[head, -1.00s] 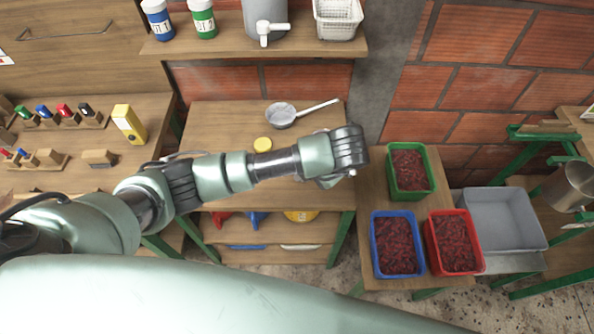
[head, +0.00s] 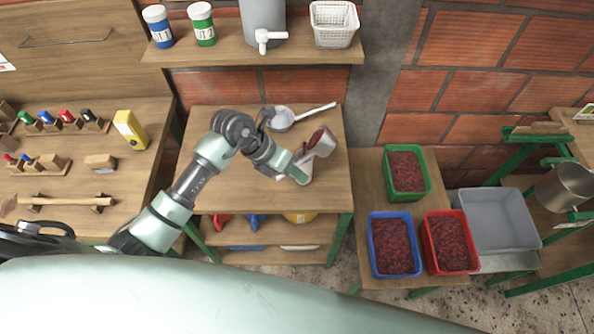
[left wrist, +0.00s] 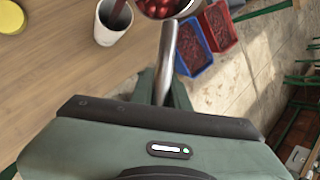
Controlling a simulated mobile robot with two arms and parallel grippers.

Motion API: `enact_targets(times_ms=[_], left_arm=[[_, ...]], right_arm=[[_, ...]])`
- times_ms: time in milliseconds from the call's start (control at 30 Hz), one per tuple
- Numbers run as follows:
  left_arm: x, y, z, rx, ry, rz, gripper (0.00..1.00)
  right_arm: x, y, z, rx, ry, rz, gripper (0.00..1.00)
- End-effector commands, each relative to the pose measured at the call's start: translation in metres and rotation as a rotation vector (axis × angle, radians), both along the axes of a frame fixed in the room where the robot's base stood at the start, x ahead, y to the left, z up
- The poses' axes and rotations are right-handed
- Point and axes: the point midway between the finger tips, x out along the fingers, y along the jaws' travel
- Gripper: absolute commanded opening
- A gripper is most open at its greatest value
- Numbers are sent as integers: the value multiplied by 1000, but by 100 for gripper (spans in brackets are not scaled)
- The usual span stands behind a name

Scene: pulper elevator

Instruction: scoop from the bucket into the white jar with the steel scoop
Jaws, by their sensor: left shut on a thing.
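My left gripper (head: 296,162) is shut on the handle of the steel scoop and holds it over the small wooden table. The steel scoop (head: 322,147) holds dark red fruit and is tilted. In the left wrist view the scoop's handle (left wrist: 166,62) runs up to its bowl of red fruit. The white jar (left wrist: 113,26) stands upright on the table beside the bowl. A dark red streak shows at the jar's mouth; I cannot tell whether it is falling fruit. In the head view the jar is mostly hidden by my gripper and the scoop. My right gripper is not in view.
A green tub (head: 405,190), blue tub (head: 378,268) and red tub (head: 437,264) of dark red fruit stand on the right table. A yellow lid (left wrist: 10,17) lies near the jar. A sieve (head: 283,118) lies behind. A metal pot (head: 565,186) is far right.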

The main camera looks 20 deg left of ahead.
Motion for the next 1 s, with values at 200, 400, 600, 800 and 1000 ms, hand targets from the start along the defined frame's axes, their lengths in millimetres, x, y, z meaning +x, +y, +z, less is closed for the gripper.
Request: enact_targets(times_ms=[200,400,600,800,1000], left_arm=[[0,3,-11,-311,25,10,0],[1,4,-14,-366,20,-1,0],[1,5,-15,-430,25,-2,0],[1,6,-16,-490,28,-2,0],[1,6,-17,-549,32,-2,0]], right_arm=[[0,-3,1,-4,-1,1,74],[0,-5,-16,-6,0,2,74],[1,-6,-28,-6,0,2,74],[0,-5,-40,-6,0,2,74],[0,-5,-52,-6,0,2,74]])
